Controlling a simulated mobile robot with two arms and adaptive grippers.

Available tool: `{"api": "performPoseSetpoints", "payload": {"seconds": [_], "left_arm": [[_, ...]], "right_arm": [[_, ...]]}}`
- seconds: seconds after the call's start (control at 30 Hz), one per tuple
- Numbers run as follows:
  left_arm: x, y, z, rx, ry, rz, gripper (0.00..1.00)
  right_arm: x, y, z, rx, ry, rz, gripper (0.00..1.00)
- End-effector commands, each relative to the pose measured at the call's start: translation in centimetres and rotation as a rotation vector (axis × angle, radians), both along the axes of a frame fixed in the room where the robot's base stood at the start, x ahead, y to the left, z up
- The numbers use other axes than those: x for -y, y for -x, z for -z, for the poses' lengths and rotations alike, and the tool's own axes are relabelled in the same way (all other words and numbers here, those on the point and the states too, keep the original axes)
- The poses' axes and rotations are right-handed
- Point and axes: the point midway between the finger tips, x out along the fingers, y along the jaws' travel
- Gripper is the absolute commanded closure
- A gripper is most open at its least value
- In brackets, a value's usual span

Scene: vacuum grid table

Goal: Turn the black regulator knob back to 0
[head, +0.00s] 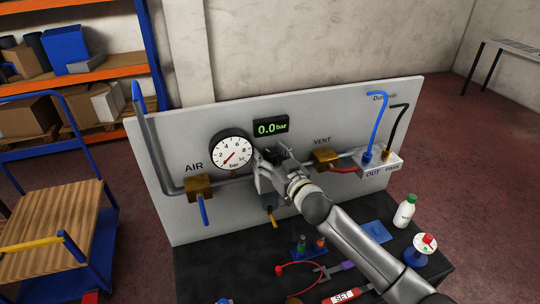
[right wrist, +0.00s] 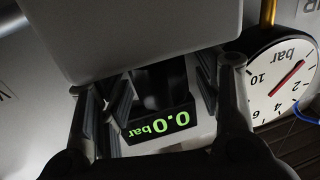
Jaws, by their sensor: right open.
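I cannot make out the black regulator knob for certain; in the head view my right gripper (head: 268,166) covers the middle of the panel (head: 390,112). In the right wrist view the fingers of my right gripper (right wrist: 160,95) are apart, with a dark shape between them that may be the knob. The round gauge (head: 232,150) is left of the gripper, its red needle pointing lower left near 0. The digital display (head: 270,127) above reads 0.0 bar. Both also show upside down in the right wrist view, the gauge (right wrist: 265,105) and the display (right wrist: 158,124). My left gripper is out of view.
The AIR valve (head: 200,188) has a blue handle hanging down. The VENT valve (head: 326,157) has a red handle pointing right. An outlet block (head: 382,163) carries blue and black hoses. A white bottle (head: 405,211) and small items stand on the dark table (head: 208,268).

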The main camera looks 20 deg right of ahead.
Motion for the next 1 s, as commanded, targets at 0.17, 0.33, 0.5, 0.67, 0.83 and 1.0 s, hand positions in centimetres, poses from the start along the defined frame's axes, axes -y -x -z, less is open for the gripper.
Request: {"api": "performPoseSetpoints", "payload": {"seconds": [0.17, 0.33, 0.5, 0.67, 0.83, 1.0], "left_arm": [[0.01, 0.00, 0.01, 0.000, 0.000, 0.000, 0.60], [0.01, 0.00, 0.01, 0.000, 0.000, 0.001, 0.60], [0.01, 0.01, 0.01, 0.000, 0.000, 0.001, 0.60], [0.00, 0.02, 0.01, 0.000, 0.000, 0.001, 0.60], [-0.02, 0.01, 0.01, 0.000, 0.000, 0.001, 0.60], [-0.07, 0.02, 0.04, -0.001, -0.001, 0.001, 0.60]], "right_arm": [[-0.01, 0.02, 0.00, 0.000, 0.000, 0.000, 0.53], [0.00, 0.02, 0.00, 0.000, 0.000, 0.000, 0.75], [0.02, 0.03, 0.00, 0.000, 0.000, 0.000, 0.88], [0.02, 0.01, -0.02, 0.000, 0.000, -0.018, 0.88], [0.20, -0.03, -0.03, -0.001, 0.003, -0.076, 0.88], [0.30, -0.07, -0.09, 0.001, 0.006, -0.179, 0.88]]}}
